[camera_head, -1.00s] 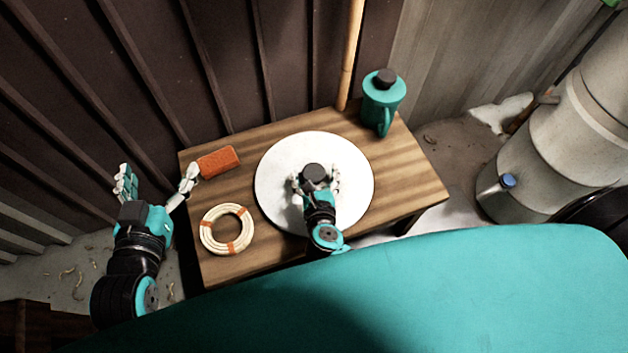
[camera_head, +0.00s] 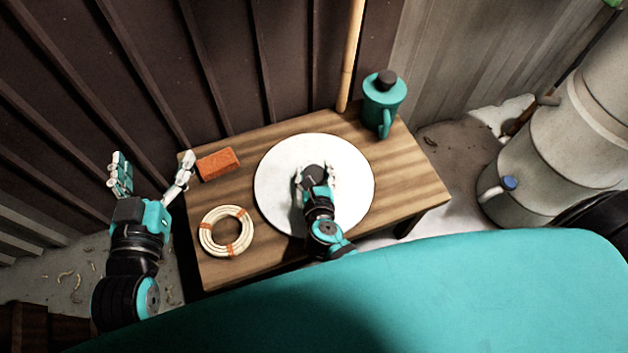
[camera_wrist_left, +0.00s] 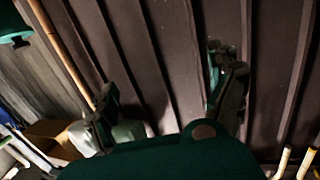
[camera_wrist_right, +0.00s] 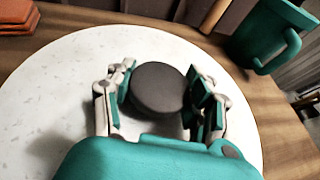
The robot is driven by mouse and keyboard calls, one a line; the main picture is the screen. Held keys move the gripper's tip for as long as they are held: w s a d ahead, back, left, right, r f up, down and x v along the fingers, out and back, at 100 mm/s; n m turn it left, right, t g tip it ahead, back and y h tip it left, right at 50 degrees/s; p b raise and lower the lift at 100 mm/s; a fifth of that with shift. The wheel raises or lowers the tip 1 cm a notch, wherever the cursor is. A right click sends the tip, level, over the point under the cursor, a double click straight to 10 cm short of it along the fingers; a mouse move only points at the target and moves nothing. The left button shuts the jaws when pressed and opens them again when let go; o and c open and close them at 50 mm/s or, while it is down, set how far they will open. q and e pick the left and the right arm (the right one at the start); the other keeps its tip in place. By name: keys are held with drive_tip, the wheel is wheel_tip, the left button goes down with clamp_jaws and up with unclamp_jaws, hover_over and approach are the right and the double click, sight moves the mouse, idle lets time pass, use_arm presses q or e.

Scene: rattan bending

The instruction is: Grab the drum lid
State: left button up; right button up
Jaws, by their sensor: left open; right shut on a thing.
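The drum lid is a round white disc (camera_head: 350,195) on the wooden table, with a dark round knob at its middle. In the right wrist view the lid (camera_wrist_right: 55,95) fills much of the picture and the dark knob (camera_wrist_right: 158,88) sits between my fingers. My right gripper (camera_head: 315,174) is over the lid's middle, its fingers closed on the knob from both sides. It also shows in the right wrist view (camera_wrist_right: 160,95). The lid looks flat; I cannot tell whether it is off the table. My left gripper (camera_head: 150,172) is open and empty, left of the table.
On the wooden table (camera_head: 415,190) are an orange block (camera_head: 218,164), a coil of pale rattan (camera_head: 206,232) with orange ties, and a teal jug (camera_head: 382,106). A bamboo pole (camera_head: 350,55) stands behind. A large pale drum-like vessel (camera_head: 540,165) stands at right.

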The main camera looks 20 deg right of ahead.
drive_tip(key=shift+r, duration=0.1)
clamp_jaws()
